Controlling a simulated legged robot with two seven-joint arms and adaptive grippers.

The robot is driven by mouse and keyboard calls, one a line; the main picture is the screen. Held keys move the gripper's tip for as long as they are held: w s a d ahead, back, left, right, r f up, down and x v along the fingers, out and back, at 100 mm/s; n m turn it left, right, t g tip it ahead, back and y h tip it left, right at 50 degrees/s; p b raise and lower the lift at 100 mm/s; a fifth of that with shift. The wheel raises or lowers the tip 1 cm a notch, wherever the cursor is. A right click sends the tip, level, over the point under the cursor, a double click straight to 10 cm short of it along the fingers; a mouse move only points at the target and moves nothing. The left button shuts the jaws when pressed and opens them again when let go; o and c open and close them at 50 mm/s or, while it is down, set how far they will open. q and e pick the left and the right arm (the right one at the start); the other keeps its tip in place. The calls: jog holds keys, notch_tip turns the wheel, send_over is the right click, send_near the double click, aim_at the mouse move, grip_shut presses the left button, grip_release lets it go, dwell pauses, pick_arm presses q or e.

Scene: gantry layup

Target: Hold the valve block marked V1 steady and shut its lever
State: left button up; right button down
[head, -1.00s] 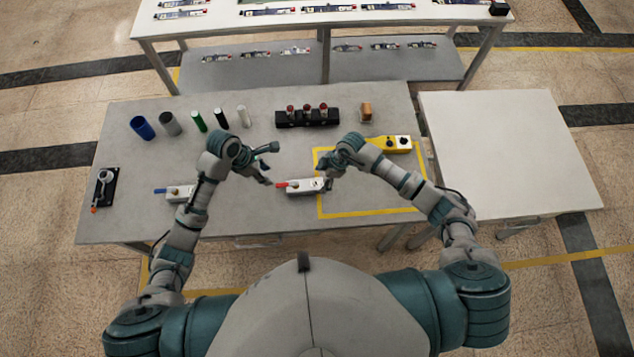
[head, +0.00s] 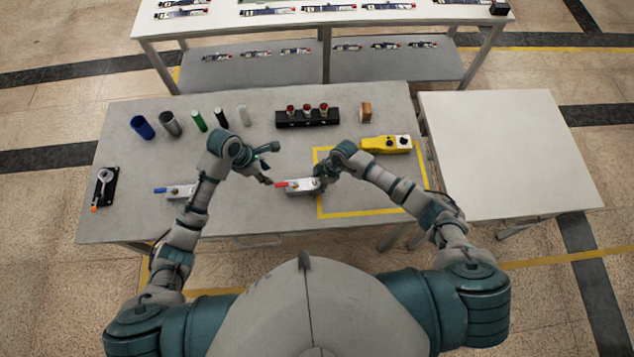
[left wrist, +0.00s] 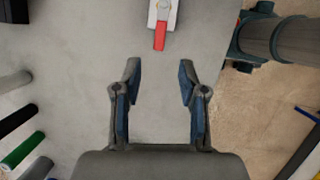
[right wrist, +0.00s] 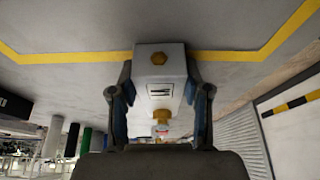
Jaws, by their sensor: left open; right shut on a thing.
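A white valve block (head: 303,187) with a red lever (head: 282,185) lies on the grey table. The lever points left, in line with the block and past its end. My right gripper (head: 322,179) is shut on the block's right part; in the right wrist view the block (right wrist: 161,62) sits between the fingers, its dark mark too small to read surely. My left gripper (head: 271,165) is open and empty, just left of the lever; in the left wrist view the red lever (left wrist: 160,36) is ahead of the open fingers. A second white block (head: 182,192) has a blue lever.
A yellow box (head: 386,145) lies by the yellow-taped square (head: 370,213). Several cylinders (head: 171,124), a black rack with red-topped parts (head: 307,118) and a brown block (head: 365,112) stand at the back. A black lever fixture (head: 105,188) is far left. The right-hand table (head: 510,150) is clear.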

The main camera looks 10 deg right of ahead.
pick_arm(q)
jog(key=shift+s+f+m, duration=0.1)
jog(key=shift+f+m, duration=0.05)
jog(key=shift+m, duration=0.15)
grip_shut()
jog(key=s+f+m+t+y, duration=0.2)
jog(key=s+f+m, duration=0.1)
jog(key=m, duration=1)
jog(key=s+f+m+t+y, duration=0.2)
jog(key=s+f+m, duration=0.1)
jog(key=m, duration=1)
jog(key=s+d+r+m+t, duration=0.1)
jog(key=s+m, duration=0.3)
jog(key=m, duration=1)
jog(key=s+d+r+m+t, duration=0.2)
jog(key=s+r+m+t, duration=0.1)
jog(key=m, duration=1.1)
jog(key=shift+s+d+m+t, duration=0.3)
jog(key=shift+s, duration=0.25)
jog(key=shift+r, duration=0.1)
